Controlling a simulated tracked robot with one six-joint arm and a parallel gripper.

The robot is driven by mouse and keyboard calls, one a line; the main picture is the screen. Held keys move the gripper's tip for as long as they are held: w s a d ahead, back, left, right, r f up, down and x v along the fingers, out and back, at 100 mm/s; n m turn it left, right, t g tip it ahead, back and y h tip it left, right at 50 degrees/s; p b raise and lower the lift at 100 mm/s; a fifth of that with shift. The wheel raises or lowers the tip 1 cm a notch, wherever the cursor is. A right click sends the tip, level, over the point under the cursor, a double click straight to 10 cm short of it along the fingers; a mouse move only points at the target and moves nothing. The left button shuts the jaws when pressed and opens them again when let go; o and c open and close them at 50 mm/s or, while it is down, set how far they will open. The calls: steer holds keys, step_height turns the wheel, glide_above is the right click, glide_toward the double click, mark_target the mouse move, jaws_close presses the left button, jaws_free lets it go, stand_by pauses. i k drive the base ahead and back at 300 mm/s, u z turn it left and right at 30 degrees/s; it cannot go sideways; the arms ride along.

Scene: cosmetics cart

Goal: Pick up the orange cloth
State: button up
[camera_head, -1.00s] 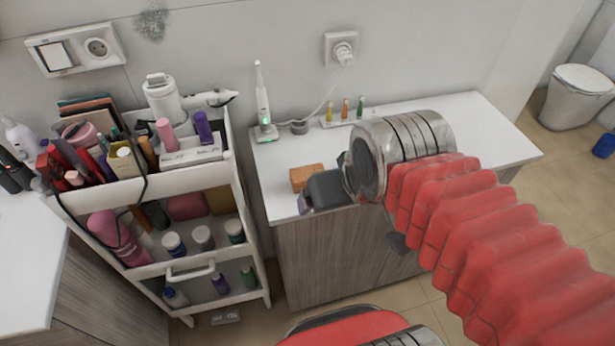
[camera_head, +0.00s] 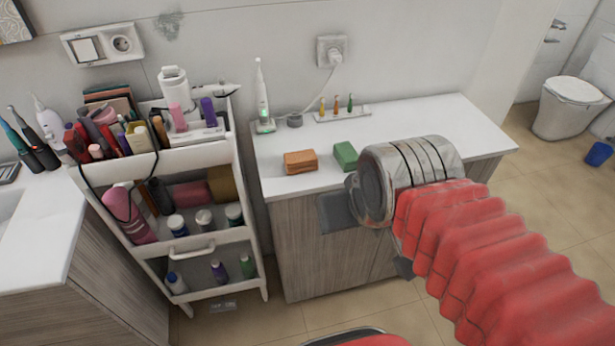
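The orange cloth (camera_head: 301,161) is a small folded block lying on the white countertop near its front left edge. A similar green cloth (camera_head: 345,155) lies just to its right. My gripper (camera_head: 335,213) shows as a dark grey block at the end of my arm, below and right of the orange cloth in the picture, in front of the cabinet face. It appears apart from the cloth. The metal wrist hides most of it, so its fingers and opening cannot be made out.
A white cart (camera_head: 190,158) full of cosmetics stands left of the cabinet (camera_head: 340,250). An electric toothbrush (camera_head: 261,95) and a tray with small brushes (camera_head: 342,114) stand at the back of the countertop. The countertop's right part is clear.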

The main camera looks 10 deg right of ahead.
mark_target(304, 160)
steer(key=k, duration=0.85)
steer(key=u, duration=0.3)
steer(key=i, duration=0.45)
steer(key=u, duration=0.55)
steer(key=i, duration=1.05)
steer(key=z, duration=0.3)
